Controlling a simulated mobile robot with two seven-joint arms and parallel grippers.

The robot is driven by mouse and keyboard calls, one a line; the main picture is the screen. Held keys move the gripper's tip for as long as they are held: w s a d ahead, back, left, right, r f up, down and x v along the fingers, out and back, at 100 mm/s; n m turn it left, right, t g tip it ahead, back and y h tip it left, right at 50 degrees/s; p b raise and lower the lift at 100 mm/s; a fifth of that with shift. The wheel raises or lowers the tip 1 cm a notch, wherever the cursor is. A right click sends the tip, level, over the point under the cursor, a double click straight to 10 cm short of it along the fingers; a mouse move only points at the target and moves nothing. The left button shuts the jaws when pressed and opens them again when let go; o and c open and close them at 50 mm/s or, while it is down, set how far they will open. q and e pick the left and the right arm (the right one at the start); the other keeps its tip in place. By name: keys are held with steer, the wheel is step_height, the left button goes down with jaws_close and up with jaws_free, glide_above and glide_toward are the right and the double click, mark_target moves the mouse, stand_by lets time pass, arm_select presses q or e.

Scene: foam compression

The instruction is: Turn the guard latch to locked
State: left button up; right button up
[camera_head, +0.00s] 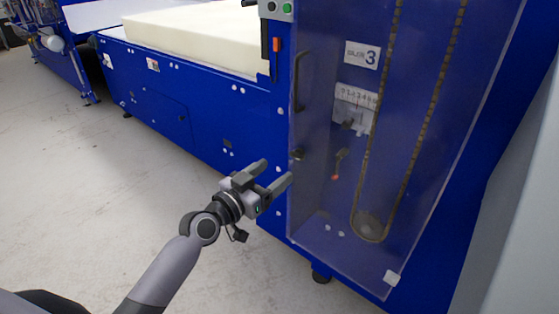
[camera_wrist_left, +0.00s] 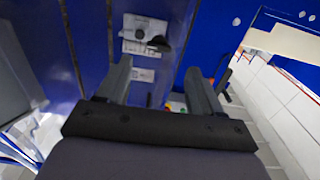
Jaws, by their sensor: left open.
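The guard latch appears to be the small dark knob (camera_head: 297,155) on the left edge of the clear guard (camera_head: 320,215), below the door handle. Its turn position is too small to tell. My left gripper (camera_head: 275,172) is open and empty, just left of and a little below the latch, apparently apart from it. In the left wrist view, my left gripper (camera_wrist_left: 160,85) has its fingers spread. Beyond them a dark knob (camera_wrist_left: 158,44) shows against a pale plate; I cannot tell if it is the latch. My right gripper is not in view.
Behind the guard are a chain (camera_head: 405,175), a scale plate (camera_head: 356,97) and a red-tipped lever (camera_head: 338,165). A black door handle (camera_head: 299,80) stands above the latch. Cream foam (camera_head: 195,38) lies on the blue machine. The grey floor (camera_head: 80,190) at left is clear.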

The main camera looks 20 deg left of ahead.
mark_target(295, 157)
arm_select(q)
steer(key=shift+x, duration=3.5)
steer(key=shift+d, duration=0.1)
steer(key=c, duration=1.1)
